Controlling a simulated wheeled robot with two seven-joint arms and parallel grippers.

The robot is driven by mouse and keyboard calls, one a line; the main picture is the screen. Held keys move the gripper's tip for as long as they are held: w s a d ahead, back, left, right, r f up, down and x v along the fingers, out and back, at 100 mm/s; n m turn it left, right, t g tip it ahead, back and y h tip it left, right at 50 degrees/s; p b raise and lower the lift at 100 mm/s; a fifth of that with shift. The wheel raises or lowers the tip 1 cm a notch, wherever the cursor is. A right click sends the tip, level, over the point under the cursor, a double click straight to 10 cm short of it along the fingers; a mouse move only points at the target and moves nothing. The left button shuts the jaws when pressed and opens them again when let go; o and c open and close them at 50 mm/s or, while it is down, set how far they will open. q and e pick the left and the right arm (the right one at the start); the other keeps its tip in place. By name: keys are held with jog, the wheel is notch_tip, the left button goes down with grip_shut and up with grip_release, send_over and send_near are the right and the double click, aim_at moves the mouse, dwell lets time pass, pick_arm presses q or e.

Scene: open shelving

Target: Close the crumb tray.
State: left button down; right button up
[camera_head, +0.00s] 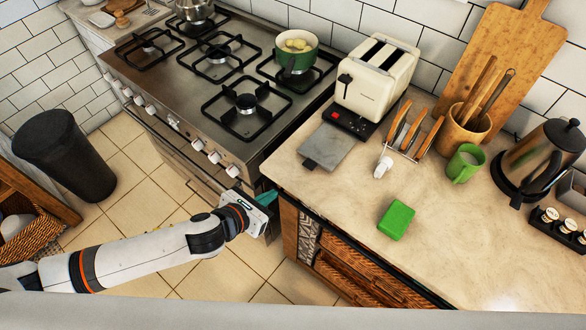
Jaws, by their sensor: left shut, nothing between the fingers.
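The crumb tray (329,147) is a flat grey plate. It sticks out from the base of the cream toaster (377,78) toward the front edge of the counter, so it stands open. The toaster has two slots, a dark lever and a black base with a red-lit panel. My left gripper (265,203) is shut and empty. It is beside the counter's front left corner, in front of the stove, below and left of the tray and apart from it. Its fingertips are small and hard to make out. My right gripper is not in view.
A toast rack (411,135) with brown slices stands right of the tray, with a small white item (383,167) close by. A green block (396,220), green mug (465,163), utensil holder (461,130) and kettle (540,160) share the counter. The stove (190,105) is at left.

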pick_arm(q)
jog(key=p, duration=0.1)
send_near(300, 178)
jog(key=x, duration=0.4)
jog(key=shift+w+d, duration=0.3)
jog(key=shift+d, duration=0.05)
jog(key=shift+w+d+p, duration=0.45)
jog(key=shift+w+d, duration=0.25)
jog(key=shift+w, duration=0.3)
jog(key=shift+w+d+f, duration=0.1)
jog(key=shift+w+d, duration=0.25)
jog(key=shift+w, duration=0.2)
jog(key=shift+w+d, duration=0.15)
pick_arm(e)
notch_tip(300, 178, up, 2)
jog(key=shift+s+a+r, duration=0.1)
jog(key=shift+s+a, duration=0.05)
